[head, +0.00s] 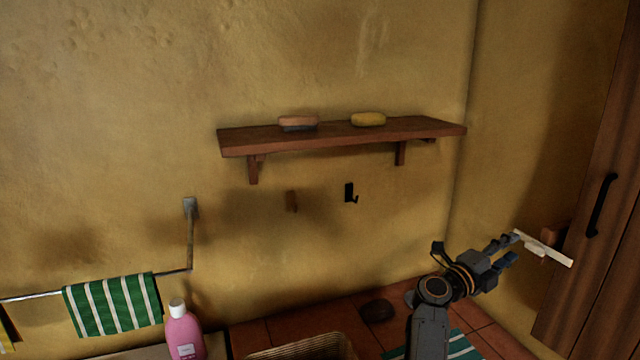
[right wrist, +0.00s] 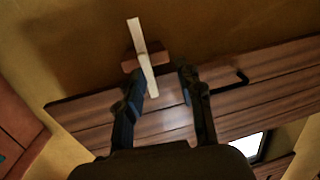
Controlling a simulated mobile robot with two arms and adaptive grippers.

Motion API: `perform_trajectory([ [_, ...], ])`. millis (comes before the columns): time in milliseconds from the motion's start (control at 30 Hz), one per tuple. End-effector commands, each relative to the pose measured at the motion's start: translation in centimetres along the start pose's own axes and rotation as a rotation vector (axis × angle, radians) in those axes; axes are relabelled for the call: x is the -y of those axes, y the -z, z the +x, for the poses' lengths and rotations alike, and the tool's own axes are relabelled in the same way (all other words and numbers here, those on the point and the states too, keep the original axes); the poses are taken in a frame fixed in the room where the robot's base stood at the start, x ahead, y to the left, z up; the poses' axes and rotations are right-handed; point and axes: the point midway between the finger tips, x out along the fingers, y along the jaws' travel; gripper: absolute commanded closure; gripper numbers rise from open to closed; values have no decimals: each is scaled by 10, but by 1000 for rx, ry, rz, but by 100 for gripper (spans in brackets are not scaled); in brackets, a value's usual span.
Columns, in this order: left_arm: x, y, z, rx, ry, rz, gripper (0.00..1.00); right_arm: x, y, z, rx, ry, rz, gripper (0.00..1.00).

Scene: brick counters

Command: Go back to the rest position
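My right gripper (head: 508,250) is at the lower right in the head view, beside the wooden cabinet. Its fingers are spread apart in the right wrist view (right wrist: 160,90), with a gap between them. A thin white bar-like object (head: 545,250) is just beyond the fingertips. In the right wrist view the white object (right wrist: 140,40) crosses a small wooden block (right wrist: 131,62), its near end close to the left-hand finger. I cannot tell if they touch. My left gripper is not in view.
A wooden cabinet (head: 594,260) with a black handle (head: 600,205) stands close on the right. A wall shelf (head: 340,137) holds two small bars. A black hook (head: 350,192) is below it.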

Motion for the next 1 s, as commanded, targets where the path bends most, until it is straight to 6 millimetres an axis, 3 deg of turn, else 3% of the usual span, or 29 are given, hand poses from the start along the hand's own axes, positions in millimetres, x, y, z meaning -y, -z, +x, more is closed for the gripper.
perform_trajectory([
  [133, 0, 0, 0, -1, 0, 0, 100, 16, -8, -21, 246, 286, -180, 63],
  [267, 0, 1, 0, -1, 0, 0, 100, 10, -29, -78, 544, 493, -399, 63],
  [367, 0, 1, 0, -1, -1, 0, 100, -18, -40, -136, 793, 591, -590, 63],
  [467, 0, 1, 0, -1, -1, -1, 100, -62, -36, -198, 1042, 636, -792, 63],
  [567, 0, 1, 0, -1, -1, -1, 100, -111, -15, -254, 1266, 630, -988, 63],
  [700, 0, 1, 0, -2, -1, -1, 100, -174, 40, -318, 1537, 558, -1247, 63],
  [800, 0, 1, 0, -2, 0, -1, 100, -205, 83, -348, 1676, 485, -1394, 63],
  [1000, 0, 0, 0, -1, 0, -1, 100, -236, 152, -381, 1843, 349, -1589, 63],
])
